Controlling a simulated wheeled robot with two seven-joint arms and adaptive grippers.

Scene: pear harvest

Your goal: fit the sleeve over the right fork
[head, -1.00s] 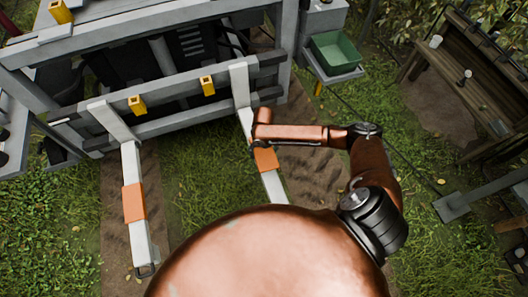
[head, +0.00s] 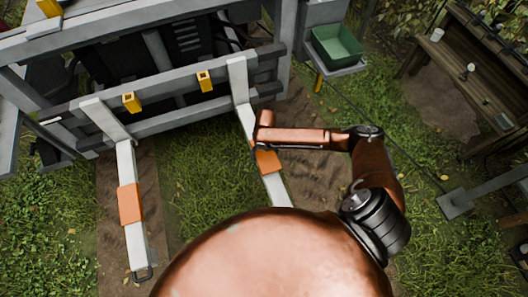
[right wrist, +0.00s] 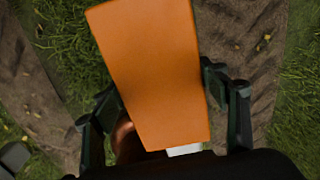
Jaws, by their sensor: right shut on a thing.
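The right fork (head: 276,190) is a pale bar running from the machine's carriage toward me, and my body hides its near end. An orange sleeve (head: 268,161) sits in line with it partway along and appears to be around it. My right gripper (head: 258,146) is shut on this sleeve. In the right wrist view the orange sleeve (right wrist: 152,70) fills the space between the fingers, with a small pale piece of fork (right wrist: 185,150) below it. The left fork (head: 136,240) carries another orange sleeve (head: 130,203). My left gripper is not in view.
The machine's grey carriage (head: 165,100) with yellow blocks (head: 131,102) stands behind the forks. A green bin (head: 336,44) rests on a shelf at upper right. A wooden bench (head: 468,58) stands far right. Grass and bare soil lie between the forks.

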